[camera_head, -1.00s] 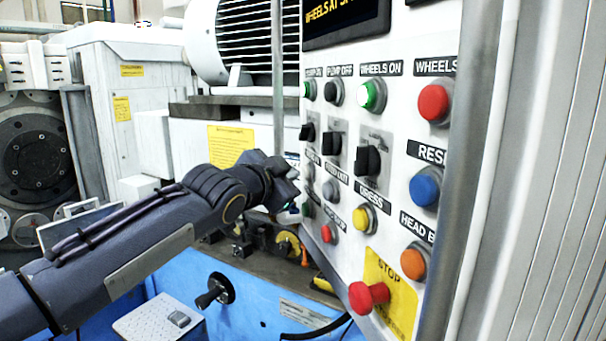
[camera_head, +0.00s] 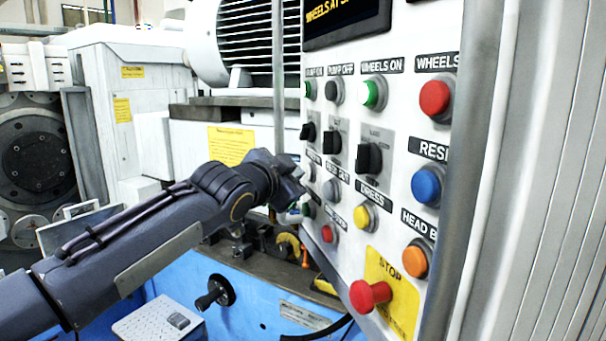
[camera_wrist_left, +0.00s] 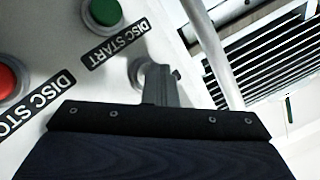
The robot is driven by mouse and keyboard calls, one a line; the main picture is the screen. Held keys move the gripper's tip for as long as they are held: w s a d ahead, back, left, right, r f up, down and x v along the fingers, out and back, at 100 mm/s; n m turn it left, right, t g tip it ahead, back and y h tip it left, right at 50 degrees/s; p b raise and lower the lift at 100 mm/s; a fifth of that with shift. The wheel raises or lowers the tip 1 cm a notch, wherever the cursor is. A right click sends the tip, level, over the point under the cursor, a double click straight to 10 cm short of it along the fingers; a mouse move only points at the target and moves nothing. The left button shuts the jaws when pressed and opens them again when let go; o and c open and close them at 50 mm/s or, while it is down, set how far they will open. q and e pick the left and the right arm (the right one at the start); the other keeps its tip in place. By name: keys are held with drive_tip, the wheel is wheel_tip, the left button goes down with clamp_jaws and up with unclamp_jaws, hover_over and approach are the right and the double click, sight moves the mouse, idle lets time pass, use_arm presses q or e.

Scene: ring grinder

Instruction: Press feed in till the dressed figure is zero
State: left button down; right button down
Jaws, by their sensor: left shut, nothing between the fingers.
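My left gripper (camera_head: 292,190) is at the left edge of the white control panel (camera_head: 400,130), with its tips close to the panel face. In the left wrist view its shut fingers (camera_wrist_left: 160,84) stand beside and partly over a grey round button (camera_wrist_left: 136,72). I cannot tell whether they touch it. In the head view the gripper hides the button in front of it, and the label above is only partly legible. The display (camera_head: 345,18) shows yellow text starting "WHEELS AT S", cut off by the frame. No dressed figure shows. My right gripper is not in view.
The green disc start button (camera_wrist_left: 105,11) and red disc stop button (camera_wrist_left: 8,80) lie near the fingers. A grey feed out button (camera_head: 331,190), yellow dress button (camera_head: 363,216) and protruding red stop knob (camera_head: 369,295) are on the panel. A grey vertical pole (camera_head: 278,80) stands behind.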

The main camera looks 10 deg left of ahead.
use_arm(q)
drive_tip(key=shift+s+a+p, duration=0.5)
drive_tip(key=shift+a, duration=0.25)
drive_tip(key=shift+s+a+p, duration=0.3)
drive_tip(key=shift+s+a, duration=0.1)
drive_tip(key=shift+a, duration=0.3)
drive_tip(key=shift+s+a+p, duration=0.3)
drive_tip(key=shift+s+a, duration=0.15)
drive_tip(key=shift+a, duration=0.3)
drive_tip(key=shift+s+a+p, duration=0.3)
drive_tip(key=shift+s+a, duration=0.1)
drive_tip(key=shift+a, duration=0.3)
drive_tip(key=shift+a, duration=0.1)
idle(1.1)
